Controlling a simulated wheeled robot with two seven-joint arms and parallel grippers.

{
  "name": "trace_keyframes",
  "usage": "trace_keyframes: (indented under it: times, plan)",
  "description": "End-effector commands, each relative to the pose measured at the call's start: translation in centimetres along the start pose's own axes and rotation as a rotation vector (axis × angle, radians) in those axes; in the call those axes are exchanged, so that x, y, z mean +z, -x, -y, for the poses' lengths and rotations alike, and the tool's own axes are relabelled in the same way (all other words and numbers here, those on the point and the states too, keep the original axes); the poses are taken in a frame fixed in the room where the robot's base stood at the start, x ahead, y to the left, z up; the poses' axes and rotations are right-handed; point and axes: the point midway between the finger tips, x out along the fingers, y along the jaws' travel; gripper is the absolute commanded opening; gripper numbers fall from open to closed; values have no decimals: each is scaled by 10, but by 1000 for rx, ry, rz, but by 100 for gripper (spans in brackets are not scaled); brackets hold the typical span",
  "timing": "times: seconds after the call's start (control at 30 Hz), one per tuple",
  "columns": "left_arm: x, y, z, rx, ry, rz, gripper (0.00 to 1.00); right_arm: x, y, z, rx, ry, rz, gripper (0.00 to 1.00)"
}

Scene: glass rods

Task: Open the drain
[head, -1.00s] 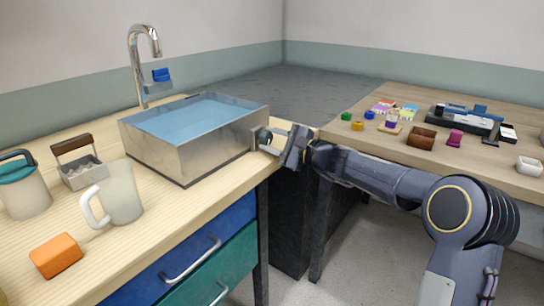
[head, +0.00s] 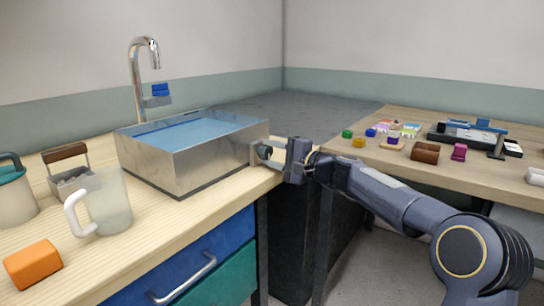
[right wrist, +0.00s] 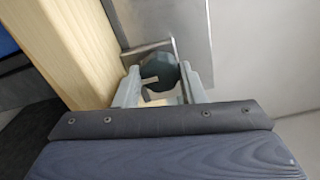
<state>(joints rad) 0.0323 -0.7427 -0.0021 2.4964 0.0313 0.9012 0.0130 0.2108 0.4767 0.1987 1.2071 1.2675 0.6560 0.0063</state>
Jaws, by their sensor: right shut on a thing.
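A metal sink basin (head: 190,166) filled with blue water stands on the wooden counter. A drain knob (head: 264,151) sticks out from its right side wall. My right gripper (head: 272,157) reaches it from the right. In the right wrist view, the grey rounded knob (right wrist: 160,76) sits between the two pale fingers of my right gripper (right wrist: 164,93), which is shut on it, beside the metal sink wall (right wrist: 165,22). Part of the knob is hidden by the fingers. My left gripper is in neither view.
A faucet (head: 135,75) with a blue piece rises behind the sink. A frosted mug (head: 110,205), an orange block (head: 33,264) and a wire caddy (head: 70,172) stand at the left. A drawer handle (head: 185,280) juts below the counter. A second table (head: 400,165) holds small objects.

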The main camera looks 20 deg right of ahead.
Motion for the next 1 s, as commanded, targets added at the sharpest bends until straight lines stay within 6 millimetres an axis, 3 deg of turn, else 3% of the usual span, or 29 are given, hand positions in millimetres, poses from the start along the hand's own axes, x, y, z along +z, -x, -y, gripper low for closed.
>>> trace_keyframes:
  times: [0.23,0.27,0.4,0.77,1.0]
  plan:
    - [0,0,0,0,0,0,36,0,0,-1,3,3,1,14]
    - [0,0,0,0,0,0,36,0,0,-1,3,3,1,39]
    - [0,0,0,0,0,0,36,0,0,-1,2,2,1,57]
    - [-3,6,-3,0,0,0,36,0,0,0,5,-28,1,58]
    - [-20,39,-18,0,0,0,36,2,0,6,9,-251,2,58]
